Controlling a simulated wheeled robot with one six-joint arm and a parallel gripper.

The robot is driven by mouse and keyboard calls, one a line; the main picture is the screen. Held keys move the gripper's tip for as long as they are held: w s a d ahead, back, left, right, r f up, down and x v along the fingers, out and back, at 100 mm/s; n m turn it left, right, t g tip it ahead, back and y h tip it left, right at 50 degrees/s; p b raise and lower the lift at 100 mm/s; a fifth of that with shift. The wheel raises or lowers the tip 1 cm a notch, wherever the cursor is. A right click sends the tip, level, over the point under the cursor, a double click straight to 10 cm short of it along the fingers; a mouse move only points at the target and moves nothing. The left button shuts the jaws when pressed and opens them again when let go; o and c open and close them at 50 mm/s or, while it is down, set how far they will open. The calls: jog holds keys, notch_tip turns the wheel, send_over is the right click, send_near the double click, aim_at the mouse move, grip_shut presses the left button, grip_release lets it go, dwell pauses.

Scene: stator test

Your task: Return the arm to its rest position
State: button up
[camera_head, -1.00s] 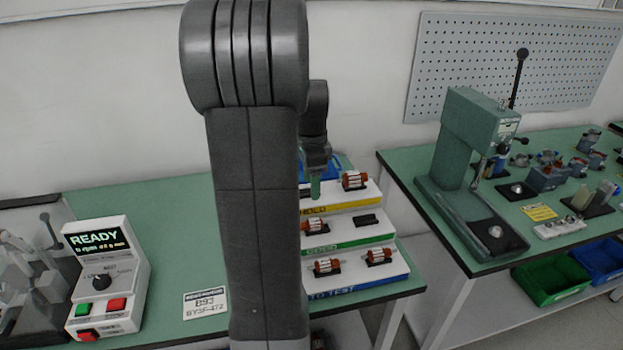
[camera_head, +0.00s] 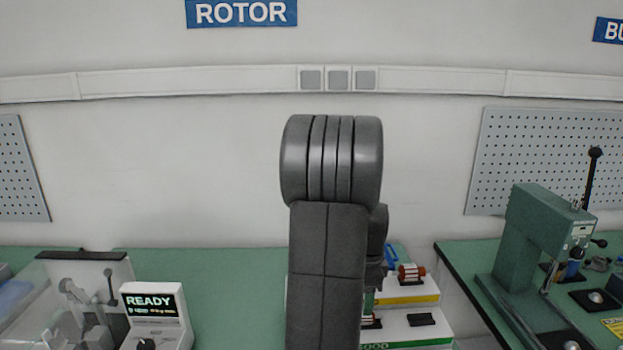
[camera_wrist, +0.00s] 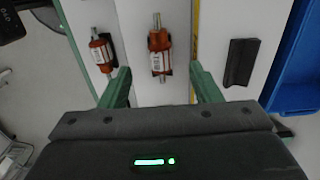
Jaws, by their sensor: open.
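My arm stands upright in the middle of the head view and hides part of the bench behind it. My gripper (camera_wrist: 163,88) shows in the wrist view with its two green fingers spread apart and nothing held between them. Beyond the fingertips, an orange rotor (camera_wrist: 159,50) sits on the white stepped rack, roughly in line with the gap. A second rotor (camera_wrist: 101,54) lies to its left. In the head view a rotor (camera_head: 411,273) sits on the upper step of the rack (camera_head: 425,292), to the right of my arm.
A tester with a READY screen (camera_head: 152,304) stands on the green bench (camera_head: 230,275) at left. A green press (camera_head: 535,245) stands on the right bench. A blue bin (camera_wrist: 300,70) is at the right of the wrist view. Empty black holders sit on the rack.

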notch_tip(320, 180, down, 6)
jog(key=shift+f, duration=0.1)
jog(key=shift+r+p, duration=0.25)
jog(key=shift+p, duration=0.1)
dwell(0.3)
notch_tip(320, 180, up, 14)
jog(key=b, duration=0.1)
notch_tip(320, 180, down, 14)
jog(key=shift+f+p, duration=0.1)
jog(key=shift+p, duration=0.3)
notch_tip(320, 180, up, 7)
jog(key=p, duration=0.5)
jog(key=shift+f, duration=0.1)
jog(key=shift+r+p, duration=0.45)
jog(key=shift+r, duration=0.15)
